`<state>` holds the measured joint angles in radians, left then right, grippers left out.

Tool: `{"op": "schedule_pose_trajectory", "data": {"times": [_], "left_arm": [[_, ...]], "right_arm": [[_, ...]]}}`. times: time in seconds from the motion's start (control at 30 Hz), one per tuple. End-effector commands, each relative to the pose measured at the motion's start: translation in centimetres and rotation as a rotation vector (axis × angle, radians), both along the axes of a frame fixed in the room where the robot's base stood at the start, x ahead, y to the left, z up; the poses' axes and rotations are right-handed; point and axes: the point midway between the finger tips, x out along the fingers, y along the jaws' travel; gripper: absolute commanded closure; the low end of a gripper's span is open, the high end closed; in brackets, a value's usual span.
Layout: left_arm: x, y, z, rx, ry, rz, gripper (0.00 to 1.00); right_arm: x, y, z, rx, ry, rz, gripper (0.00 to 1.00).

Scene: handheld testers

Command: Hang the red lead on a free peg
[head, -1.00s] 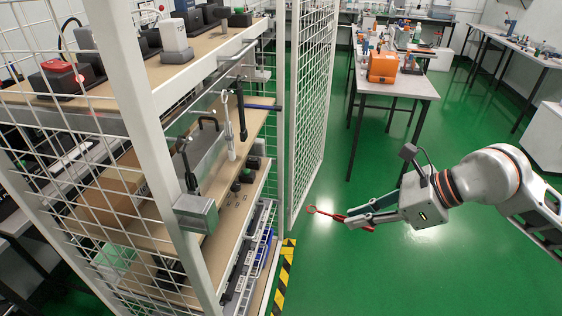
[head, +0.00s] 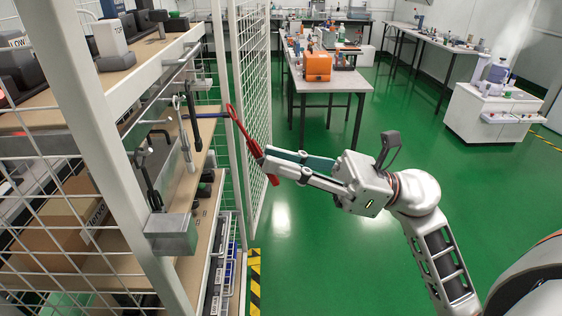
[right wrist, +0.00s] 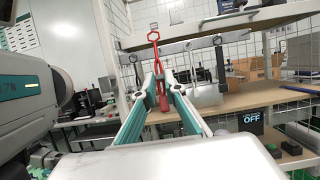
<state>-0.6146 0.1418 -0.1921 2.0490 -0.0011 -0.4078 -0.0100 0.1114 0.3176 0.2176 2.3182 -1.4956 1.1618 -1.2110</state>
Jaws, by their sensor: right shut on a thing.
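The red lead (head: 250,143) is in my right gripper (head: 268,158), which is shut on its lower part. It stands upright but tilted, its loop at the top. In the right wrist view the lead (right wrist: 154,52) rises from between the fingertips (right wrist: 158,88). In the head view the loop overlaps the outer end of a blue peg (head: 210,116); I cannot tell whether it is around the peg or in front of it. A pale lead (head: 185,140) and a black lead (head: 192,112) hang farther in. My left gripper is not in view.
A white mesh cage door (head: 250,85) stands open just behind the lead. The shelf rack's white post (head: 103,145) and a grey box (head: 172,233) are to the left. Green floor (head: 310,235) is clear below and right of the gripper.

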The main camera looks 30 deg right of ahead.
Motion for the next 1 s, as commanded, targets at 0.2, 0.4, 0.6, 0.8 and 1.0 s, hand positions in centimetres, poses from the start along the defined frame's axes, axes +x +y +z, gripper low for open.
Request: {"op": "schedule_pose_trajectory", "data": {"times": [0.2,0.4,0.6,0.8,1.0], "left_arm": [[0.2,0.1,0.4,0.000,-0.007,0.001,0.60],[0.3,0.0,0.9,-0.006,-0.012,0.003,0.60],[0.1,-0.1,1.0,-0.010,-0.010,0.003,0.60],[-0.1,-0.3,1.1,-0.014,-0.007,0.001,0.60],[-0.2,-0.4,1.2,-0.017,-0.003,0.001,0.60]], "right_arm": [[0.2,0.2,0.4,0.015,-0.007,-0.006,1.00],[0.6,1.2,0.3,0.014,-0.007,-0.005,1.00],[1.0,2.2,0.2,0.013,-0.007,-0.005,1.00],[1.4,3.2,0.1,0.014,-0.006,-0.003,1.00],[1.8,4.2,-0.1,0.013,-0.006,-0.003,1.00]]}}
